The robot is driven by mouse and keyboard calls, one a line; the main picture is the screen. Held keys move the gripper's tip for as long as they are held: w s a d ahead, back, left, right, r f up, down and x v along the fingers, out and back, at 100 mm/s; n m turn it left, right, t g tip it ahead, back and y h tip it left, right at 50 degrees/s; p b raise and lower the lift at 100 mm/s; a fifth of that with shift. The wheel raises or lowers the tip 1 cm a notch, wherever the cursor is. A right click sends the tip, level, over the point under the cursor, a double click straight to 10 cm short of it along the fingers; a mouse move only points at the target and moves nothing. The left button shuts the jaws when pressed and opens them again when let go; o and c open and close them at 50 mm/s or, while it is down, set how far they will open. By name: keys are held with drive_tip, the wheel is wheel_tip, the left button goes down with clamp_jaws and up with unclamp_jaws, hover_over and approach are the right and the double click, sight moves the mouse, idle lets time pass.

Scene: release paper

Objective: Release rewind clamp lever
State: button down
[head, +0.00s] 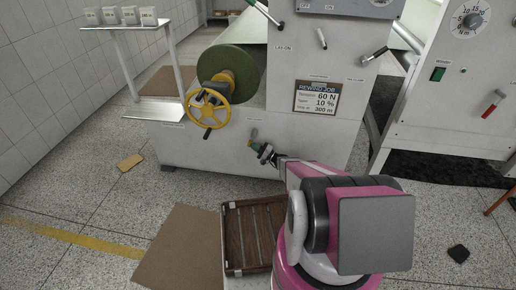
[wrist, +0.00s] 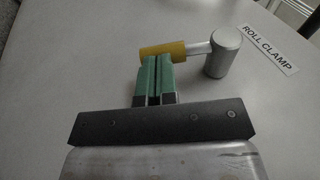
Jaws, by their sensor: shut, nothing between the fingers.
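The clamp lever shows in the wrist view as a yellow handle (wrist: 163,49) on a short metal arm, joined to a grey round hub (wrist: 224,52) at its right. A "ROLL CLAMP" label (wrist: 270,49) is to the right of the hub. My gripper (wrist: 157,60) has green fingers pressed together with nothing between them. Their tips overlap the lower edge of the yellow handle in the picture; I cannot tell whether they touch it. In the head view my gripper (head: 257,147) is at the white machine's front panel, where the lever is small and hard to make out.
A yellow handwheel (head: 208,107) and a green roll (head: 232,68) are left of my gripper on the machine (head: 220,150). A brown slatted crate (head: 227,237) and a cardboard sheet (head: 180,250) lie on the floor below. A job sign (head: 317,98) is up to the right.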

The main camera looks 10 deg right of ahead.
sight(249, 145)
drive_tip(key=shift+w+a+r+y, duration=0.1)
drive_tip(key=shift+w+a+y, duration=0.15)
drive_tip(key=shift+a, duration=0.55)
drive_tip(key=shift+w+a+r+y, duration=0.15)
drive_tip(key=shift+w+a, duration=0.1)
drive_tip(key=shift+a, duration=0.55)
drive_tip(key=shift+w+a, duration=0.1)
drive_tip(key=shift+a, duration=0.05)
